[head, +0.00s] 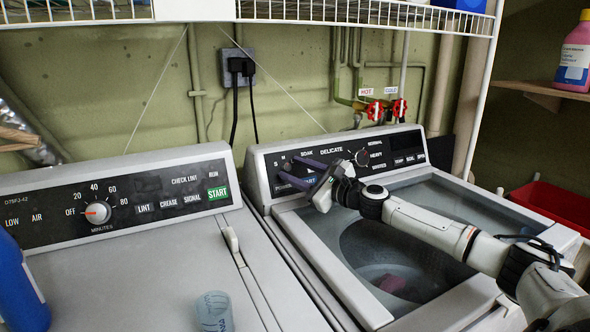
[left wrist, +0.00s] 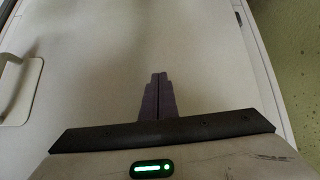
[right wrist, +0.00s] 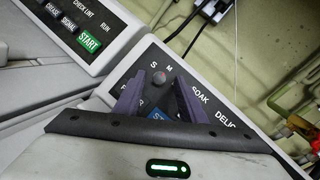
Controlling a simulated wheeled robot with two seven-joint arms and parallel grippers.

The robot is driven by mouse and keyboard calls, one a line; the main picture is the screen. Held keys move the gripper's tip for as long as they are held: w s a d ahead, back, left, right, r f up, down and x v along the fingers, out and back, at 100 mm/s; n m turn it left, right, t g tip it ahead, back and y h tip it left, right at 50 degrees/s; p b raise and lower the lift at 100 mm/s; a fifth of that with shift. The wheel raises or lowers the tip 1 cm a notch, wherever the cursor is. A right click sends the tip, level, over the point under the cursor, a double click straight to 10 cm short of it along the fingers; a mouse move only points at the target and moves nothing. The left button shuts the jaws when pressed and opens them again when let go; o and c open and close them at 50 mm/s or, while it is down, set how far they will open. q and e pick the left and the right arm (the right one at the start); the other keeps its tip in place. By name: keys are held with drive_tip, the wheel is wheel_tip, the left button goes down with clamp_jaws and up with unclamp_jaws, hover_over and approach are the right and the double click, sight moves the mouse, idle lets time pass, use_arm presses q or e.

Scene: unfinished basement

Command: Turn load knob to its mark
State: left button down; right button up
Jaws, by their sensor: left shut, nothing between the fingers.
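The load knob (right wrist: 159,79) is a small round knob on the washer's dark panel, with the letters S and M above it in the right wrist view. It also shows in the head view (head: 287,167), partly hidden by my gripper. My right gripper (head: 286,168) is open, its two purple fingers reaching to the panel on either side of the knob. In the right wrist view (right wrist: 158,84) a gap shows between knob and each finger; contact cannot be told. The knob's pointer and mark are unclear. My left gripper (left wrist: 158,76) is shut and empty above a pale surface.
The washer's larger cycle knob (head: 361,158) is right of my right gripper. The washer (head: 450,190) is open with a cloth (head: 392,283) in its tub. The dryer (head: 130,275) stands left, with its minutes knob (head: 97,212), a cup (head: 214,311) and a blue bottle (head: 20,285).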

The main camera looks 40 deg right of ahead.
drive_tip(key=shift+w, duration=0.15)
clamp_jaws()
drive_tip(key=shift+r+n+y+p, duration=0.25)
drive_tip(key=shift+n+p, duration=0.25)
drive_tip(key=shift+p, duration=0.45)
drive_tip(key=n+y+p, duration=0.1)
drive_tip(key=n+p, duration=0.1)
drive_tip(key=p, duration=0.1)
drive_tip(key=shift+d+r+g, duration=0.1)
drive_tip(key=shift+d+g, duration=0.05)
drive_tip(key=shift+g, duration=0.25)
drive_tip(key=shift+n+g+y, duration=0.25)
drive_tip(key=shift+n+g, duration=0.05)
drive_tip(key=shift+n, duration=0.4)
drive_tip(key=n+g, duration=0.1)
drive_tip(key=n, duration=0.1)
drive_tip(key=n+g+y+p, duration=0.1)
drive_tip(key=n, duration=0.1)
drive_tip(key=shift+w+d+r+n, duration=0.1)
drive_tip(key=shift+d+n, duration=0.05)
drive_tip(key=shift+n, duration=0.25)
drive_tip(key=shift+w+n+g+p, duration=0.15)
drive_tip(key=shift+n+g, duration=0.3)
drive_tip(key=shift+n, duration=0.45)
drive_tip(key=shift+s+n+g+p, duration=0.15)
drive_tip(key=shift+n+g, duration=0.3)
drive_tip(key=shift+n, duration=0.45)
